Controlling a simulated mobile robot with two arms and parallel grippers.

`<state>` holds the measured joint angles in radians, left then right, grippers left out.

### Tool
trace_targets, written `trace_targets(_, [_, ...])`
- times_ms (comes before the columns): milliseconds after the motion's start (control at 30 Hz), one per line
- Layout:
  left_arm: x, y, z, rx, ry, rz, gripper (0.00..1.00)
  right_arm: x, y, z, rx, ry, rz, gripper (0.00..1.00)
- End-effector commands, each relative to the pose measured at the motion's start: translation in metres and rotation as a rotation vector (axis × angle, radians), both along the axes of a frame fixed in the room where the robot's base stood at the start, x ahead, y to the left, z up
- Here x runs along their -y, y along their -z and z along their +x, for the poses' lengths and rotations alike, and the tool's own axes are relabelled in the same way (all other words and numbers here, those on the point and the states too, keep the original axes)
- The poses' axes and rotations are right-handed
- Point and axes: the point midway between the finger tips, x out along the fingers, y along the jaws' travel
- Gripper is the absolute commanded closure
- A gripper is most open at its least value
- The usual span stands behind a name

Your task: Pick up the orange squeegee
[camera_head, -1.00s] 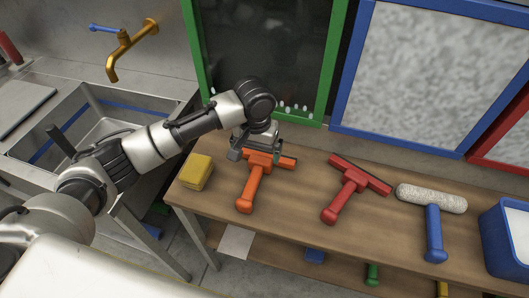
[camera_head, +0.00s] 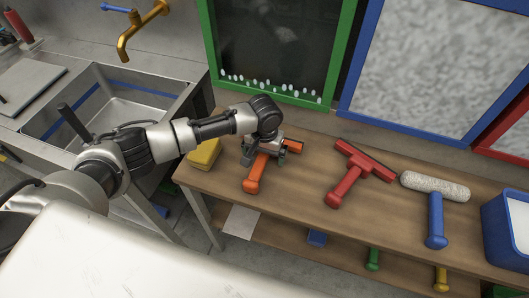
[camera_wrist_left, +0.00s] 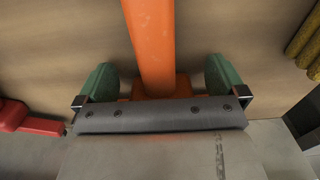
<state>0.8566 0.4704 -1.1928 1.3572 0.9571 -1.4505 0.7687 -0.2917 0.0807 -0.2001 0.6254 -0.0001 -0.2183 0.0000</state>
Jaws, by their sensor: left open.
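The orange squeegee (camera_head: 255,172) lies on the wooden table, its handle toward the front edge and its head partly hidden under my left gripper. My left gripper (camera_head: 264,155) is over the squeegee near where handle and head meet. In the left wrist view, the squeegee's orange handle (camera_wrist_left: 150,45) runs between the two green fingertips of my left gripper (camera_wrist_left: 160,80). The fingers are open, with a gap on each side of the handle. My right gripper is not in view.
A yellow sponge (camera_head: 205,154) is just left of the gripper. A sink (camera_head: 120,105) lies further left.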

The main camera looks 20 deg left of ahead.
Motion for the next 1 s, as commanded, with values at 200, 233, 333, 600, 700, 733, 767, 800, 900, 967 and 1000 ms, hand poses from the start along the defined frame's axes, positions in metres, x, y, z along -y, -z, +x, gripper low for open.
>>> trace_targets(200, [0.0, 0.001, 0.0, 0.0, 0.001, 0.0, 0.02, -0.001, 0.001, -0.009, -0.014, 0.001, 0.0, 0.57])
trace_targets(233, [0.0, 0.001, 0.0, 0.0, 0.001, 0.0, 0.06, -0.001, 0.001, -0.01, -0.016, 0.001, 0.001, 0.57])
trace_targets(333, [0.0, 0.001, 0.0, 0.0, 0.001, 0.0, 0.21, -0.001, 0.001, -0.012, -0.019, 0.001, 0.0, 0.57])
trace_targets(600, [0.0, 0.0, 0.0, 0.001, 0.001, -0.001, 0.52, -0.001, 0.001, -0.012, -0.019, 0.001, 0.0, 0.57])
trace_targets(700, [0.0, 0.0, 0.0, 0.001, 0.001, -0.001, 0.52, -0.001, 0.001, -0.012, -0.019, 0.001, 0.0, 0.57])
trace_targets(733, [0.0, 0.0, 0.0, 0.001, 0.001, -0.001, 0.52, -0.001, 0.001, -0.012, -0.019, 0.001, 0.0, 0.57])
trace_targets(767, [0.0, 0.0, 0.0, 0.001, 0.001, -0.001, 0.52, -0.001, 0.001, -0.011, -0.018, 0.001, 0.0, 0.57])
trace_targets(800, [0.0, -0.001, 0.0, 0.001, 0.001, -0.001, 0.52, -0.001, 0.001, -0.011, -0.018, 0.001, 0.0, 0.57])
trace_targets(900, [0.001, -0.006, 0.0, 0.002, 0.002, -0.002, 0.52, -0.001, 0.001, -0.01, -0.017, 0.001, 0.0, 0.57])
trace_targets(967, [0.001, -0.012, 0.0, 0.002, 0.002, -0.002, 0.52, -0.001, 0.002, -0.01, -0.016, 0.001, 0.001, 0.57])
trace_targets(1000, [0.001, -0.017, 0.001, 0.003, 0.002, -0.003, 0.52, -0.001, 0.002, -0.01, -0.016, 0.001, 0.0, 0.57])
